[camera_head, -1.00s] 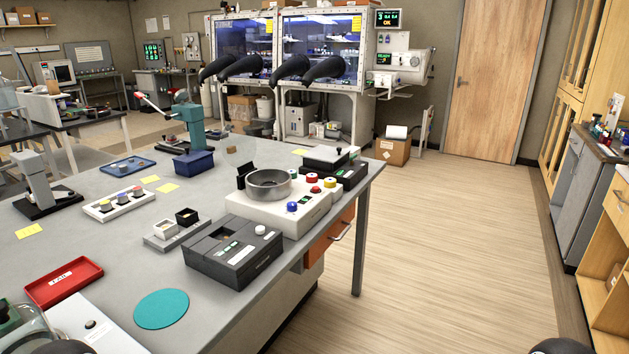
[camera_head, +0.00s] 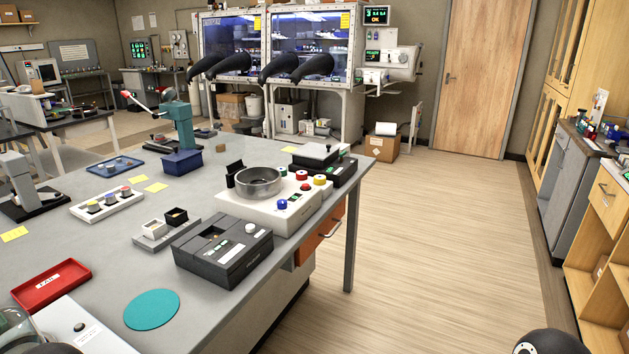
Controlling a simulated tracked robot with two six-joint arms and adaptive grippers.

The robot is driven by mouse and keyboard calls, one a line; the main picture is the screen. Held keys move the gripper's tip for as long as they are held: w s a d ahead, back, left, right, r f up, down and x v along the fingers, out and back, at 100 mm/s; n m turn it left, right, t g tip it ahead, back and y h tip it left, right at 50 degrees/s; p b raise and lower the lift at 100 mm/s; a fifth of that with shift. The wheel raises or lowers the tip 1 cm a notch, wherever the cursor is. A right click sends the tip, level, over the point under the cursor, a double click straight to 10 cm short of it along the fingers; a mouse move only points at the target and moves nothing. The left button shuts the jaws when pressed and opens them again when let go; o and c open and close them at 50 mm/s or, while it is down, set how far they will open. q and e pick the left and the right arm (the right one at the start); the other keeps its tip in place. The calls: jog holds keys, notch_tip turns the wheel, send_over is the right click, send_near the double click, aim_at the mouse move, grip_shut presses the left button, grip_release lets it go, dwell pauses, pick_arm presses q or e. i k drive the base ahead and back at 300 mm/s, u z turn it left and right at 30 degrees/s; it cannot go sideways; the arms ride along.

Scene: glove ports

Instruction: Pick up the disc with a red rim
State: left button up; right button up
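I cannot make out a disc with a red rim for certain. A white rack (camera_head: 120,209) on the grey bench holds several small round pieces (camera_head: 109,198), whose rim colours are too small to tell. A blue tray (camera_head: 97,171) behind it holds a few small round pieces, also too small to tell. Neither gripper is in view. A dark rounded part of mine (camera_head: 548,342) shows at the bottom right edge, and another dark shape is cut off at the bottom left.
The grey bench (camera_head: 60,225) carries a red tray (camera_head: 50,286), a teal round mat (camera_head: 151,309), a dark grey box device (camera_head: 223,252), a white machine with a metal bowl (camera_head: 258,183) and a teal press (camera_head: 180,130). Open floor (camera_head: 440,240) lies to the right, before wooden cabinets (camera_head: 605,210).

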aim_at(301, 175)
jog(key=u, duration=1.45)
jog(key=i, duration=0.1)
jog(key=z, duration=2.75)
jog(key=i, duration=3.65)
jog(key=u, duration=2.6)
